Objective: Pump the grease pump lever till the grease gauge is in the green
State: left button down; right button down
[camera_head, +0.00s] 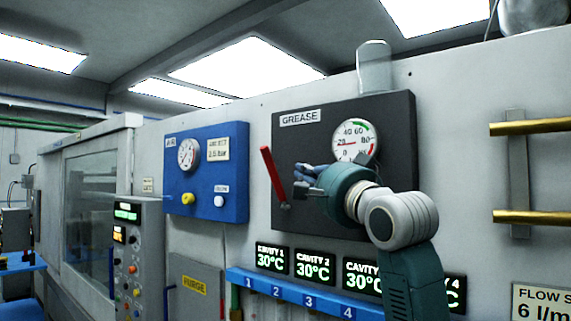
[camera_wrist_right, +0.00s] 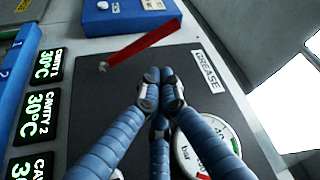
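The red pump lever (camera_head: 272,173) sticks up from its pivot at the lower left of the dark grease panel (camera_head: 310,220), leaning a little left. In the right wrist view the lever (camera_wrist_right: 150,46) lies beyond my fingertips, apart from them. The round grease gauge (camera_head: 356,141) is at the panel's upper right. Its red needle points left, near 20, below the green arc at the top. The gauge is partly hidden by fingers in the wrist view (camera_wrist_right: 200,150). My right gripper (camera_head: 303,178) is just right of the lever, its blue fingers drawn together and empty. My left gripper is out of view.
A blue panel (camera_head: 207,150) with a gauge and knobs is to the left. Cavity displays (camera_head: 315,266) and a blue numbered rail (camera_head: 300,297) run below the grease panel. Brass bars (camera_head: 530,127) stick out at the right. A clear reservoir (camera_head: 374,68) stands on top.

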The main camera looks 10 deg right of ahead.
aim_at(274, 174)
jog(key=shift+w+f, duration=0.1)
jog(key=p+x, duration=0.6)
jog(key=x, duration=0.4)
jog(key=shift+p, duration=0.3)
